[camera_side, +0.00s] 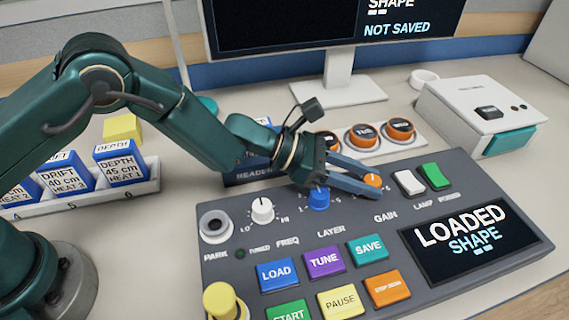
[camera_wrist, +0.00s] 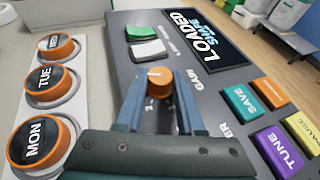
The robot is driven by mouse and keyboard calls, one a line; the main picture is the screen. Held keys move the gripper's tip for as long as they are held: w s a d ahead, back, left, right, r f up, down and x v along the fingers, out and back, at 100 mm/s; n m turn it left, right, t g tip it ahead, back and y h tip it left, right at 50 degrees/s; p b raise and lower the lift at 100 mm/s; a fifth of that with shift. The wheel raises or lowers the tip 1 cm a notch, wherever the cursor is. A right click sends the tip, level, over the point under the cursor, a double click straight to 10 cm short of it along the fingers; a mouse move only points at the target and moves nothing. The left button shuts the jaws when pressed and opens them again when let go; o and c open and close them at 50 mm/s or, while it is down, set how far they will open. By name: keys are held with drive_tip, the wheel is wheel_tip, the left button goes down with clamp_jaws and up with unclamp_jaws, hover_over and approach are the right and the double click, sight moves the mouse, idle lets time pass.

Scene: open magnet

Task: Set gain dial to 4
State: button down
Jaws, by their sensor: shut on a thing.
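The gain dial (camera_side: 373,180) is a small orange knob on the grey control panel, above the GAIN label. My gripper (camera_side: 368,182) reaches over the panel from the left with its fingers at the dial. In the wrist view the orange dial (camera_wrist: 160,77) sits between the two fingertips (camera_wrist: 161,82), and the jaws are shut on it. A scale number 2 shows beside the dial in the wrist view. Which number the dial's mark points to cannot be told.
The blue layer knob (camera_side: 318,198) stands just left of the dial, under my fingers. White (camera_side: 409,182) and green (camera_side: 435,176) switches stand to its right. Orange day knobs (camera_side: 365,136) lie behind. A panel screen (camera_side: 475,240) reads LOADED SHAPE; the monitor (camera_side: 400,30) reads NOT SAVED.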

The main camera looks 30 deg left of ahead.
drive_tip(key=shift+w+g, duration=0.1)
drive_tip(key=shift+g, duration=0.2)
drive_tip(key=shift+w+r+m+g+h, duration=0.15)
drive_tip(key=shift+m+g+h, duration=0.25)
drive_tip(key=shift+m+g, duration=0.65)
drive_tip(key=shift+m, duration=0.25)
drive_tip(key=shift+g, duration=0.25)
drive_tip(key=c, duration=0.5)
unclamp_jaws()
drive_tip(key=shift+a, duration=0.1)
drive_tip(key=shift+v, duration=2.5)
drive_tip(key=shift+c, duration=0.2)
